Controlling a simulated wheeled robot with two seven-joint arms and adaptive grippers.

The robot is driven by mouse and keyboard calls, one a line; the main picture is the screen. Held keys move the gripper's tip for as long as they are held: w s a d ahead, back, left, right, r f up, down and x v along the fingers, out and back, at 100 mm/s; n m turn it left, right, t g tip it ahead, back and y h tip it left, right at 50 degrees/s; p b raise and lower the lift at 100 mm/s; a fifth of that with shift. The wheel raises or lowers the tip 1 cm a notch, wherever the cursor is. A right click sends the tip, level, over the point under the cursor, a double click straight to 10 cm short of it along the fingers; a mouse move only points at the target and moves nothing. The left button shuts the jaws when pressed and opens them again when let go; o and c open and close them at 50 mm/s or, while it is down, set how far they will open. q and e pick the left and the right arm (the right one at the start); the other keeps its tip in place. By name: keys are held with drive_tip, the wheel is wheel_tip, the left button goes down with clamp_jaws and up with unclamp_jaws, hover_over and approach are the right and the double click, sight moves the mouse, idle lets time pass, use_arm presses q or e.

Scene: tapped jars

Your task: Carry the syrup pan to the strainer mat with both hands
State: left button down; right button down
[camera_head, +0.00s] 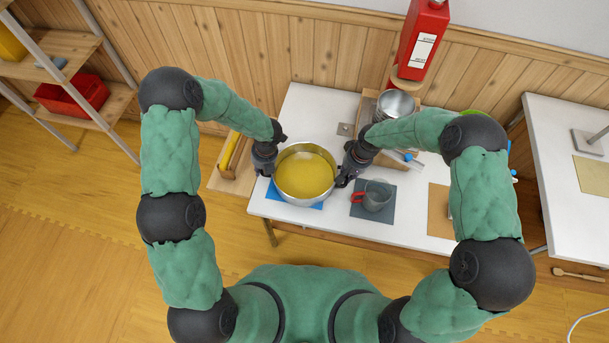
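The syrup pan (305,175) is a round steel pan filled with yellow syrup, near the left end of the white table. A blue mat (314,206) shows under its front edge; I cannot tell whether the pan rests on it or hangs just above. My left gripper (268,170) is at the pan's left side and my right gripper (344,180) at its right side, both at rim height. Their fingers are small and dark, so their grip on the pan is unclear. Which mat is the strainer mat is not clear; a tan mat (439,212) lies further right.
A grey jug (377,195) with a red handle stands on a dark mat (384,218) right of the pan. Behind are a steel pot (395,104) and a red dispenser (422,42). A second white table (570,220) stands right, shelves with a red bin (75,95) left.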

use_arm(q)
drive_tip(key=shift+r, duration=0.1)
use_arm(e)
drive_tip(key=shift+r, duration=0.1)
idle(0.3)
use_arm(q)
drive_tip(key=shift+r, duration=0.15)
use_arm(e)
drive_tip(key=shift+r, duration=0.15)
